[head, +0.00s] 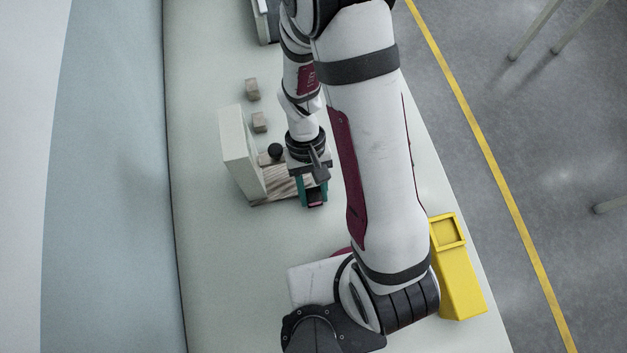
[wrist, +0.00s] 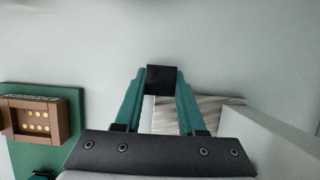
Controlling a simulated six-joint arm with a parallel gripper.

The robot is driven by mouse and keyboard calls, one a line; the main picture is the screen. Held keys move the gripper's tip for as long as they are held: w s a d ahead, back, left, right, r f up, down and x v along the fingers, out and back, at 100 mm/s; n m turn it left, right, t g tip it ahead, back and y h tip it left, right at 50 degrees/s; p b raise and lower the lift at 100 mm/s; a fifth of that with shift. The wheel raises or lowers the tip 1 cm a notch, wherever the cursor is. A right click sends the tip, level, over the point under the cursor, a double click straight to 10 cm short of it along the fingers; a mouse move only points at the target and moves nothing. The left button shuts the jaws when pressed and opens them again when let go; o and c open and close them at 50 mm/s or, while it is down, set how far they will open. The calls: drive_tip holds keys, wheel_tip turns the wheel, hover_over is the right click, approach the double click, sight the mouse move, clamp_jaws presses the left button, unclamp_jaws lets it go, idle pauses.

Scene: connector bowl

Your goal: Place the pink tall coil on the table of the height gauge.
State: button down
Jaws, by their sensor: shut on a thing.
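My gripper (head: 314,190) has teal fingers and points down. In the wrist view its fingertips (wrist: 161,82) are shut on a small black-topped part (wrist: 162,79). In the head view this held part (head: 316,198) looks dark with a reddish tint; no clear pink shows, so I cannot tell whether it is the coil. What looks like the height gauge has a pale upright slab (head: 238,150) and a striped stone-like base (head: 283,184). The gripper is at the right end of that base. The base (wrist: 205,103) and slab (wrist: 275,140) also show in the wrist view, right of the fingers.
A black knob (head: 276,150) is by the slab. Two small grey-brown blocks (head: 253,89) (head: 260,122) lie behind it. A yellow bin (head: 462,285) stands at the right. A brown box with yellow dots (wrist: 35,117) sits on a green board (wrist: 75,100). Table left of the slab is clear.

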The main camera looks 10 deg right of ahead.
wheel_tip(320, 180, up, 3)
drive_tip(key=shift+r, duration=0.1)
drive_tip(key=s+d+r, duration=0.4)
drive_tip(key=d+r, duration=0.3)
drive_tip(key=d, duration=0.4)
drive_tip(key=m+t+y, duration=0.2)
drive_tip(key=m+y, duration=0.1)
drive_tip(key=m, duration=0.7)
approach(314, 195)
drive_tip(key=w+d+r, duration=0.1)
drive_tip(key=d+r, duration=0.1)
drive_tip(key=w+a+r+m+t+y, duration=0.25)
drive_tip(key=w+a+m, duration=0.2)
drive_tip(key=m, duration=0.35)
drive_tip(key=shift+h, duration=0.55)
drive_tip(key=f, duration=1.3)
drive_tip(key=shift+w+f, duration=0.2)
drive_tip(key=a, duration=0.4)
drive_tip(key=shift+f, duration=0.45)
